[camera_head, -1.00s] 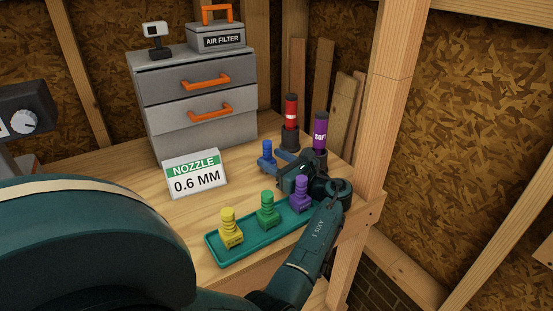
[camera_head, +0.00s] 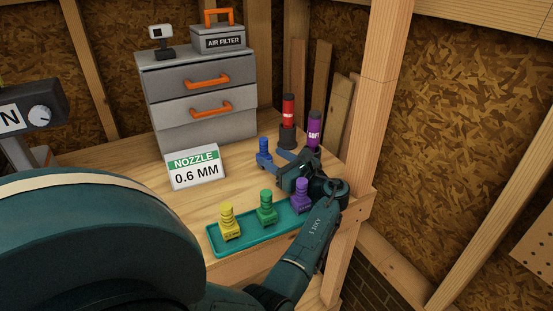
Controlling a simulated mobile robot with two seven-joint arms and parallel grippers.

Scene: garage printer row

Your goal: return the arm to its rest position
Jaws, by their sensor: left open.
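My left arm comes in at the bottom and reaches over the wooden bench. Its gripper (camera_head: 272,159) is open, low over the bench beyond the tray. A small blue nozzle piece (camera_head: 264,147) stands upright at the fingertips; I cannot tell whether they touch it. A green tray (camera_head: 247,238) in front holds a yellow piece (camera_head: 229,220), a green piece (camera_head: 266,206) and a purple piece (camera_head: 301,194). The gripper's wrist is close behind the purple piece. My right gripper is not in view.
A white nozzle sign (camera_head: 195,167) stands left of the gripper. A grey drawer cabinet (camera_head: 200,105) stands behind. A red tube (camera_head: 288,112) and a purple tube (camera_head: 314,130) stand just beyond the gripper. A wooden post (camera_head: 385,100) rises close on the right.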

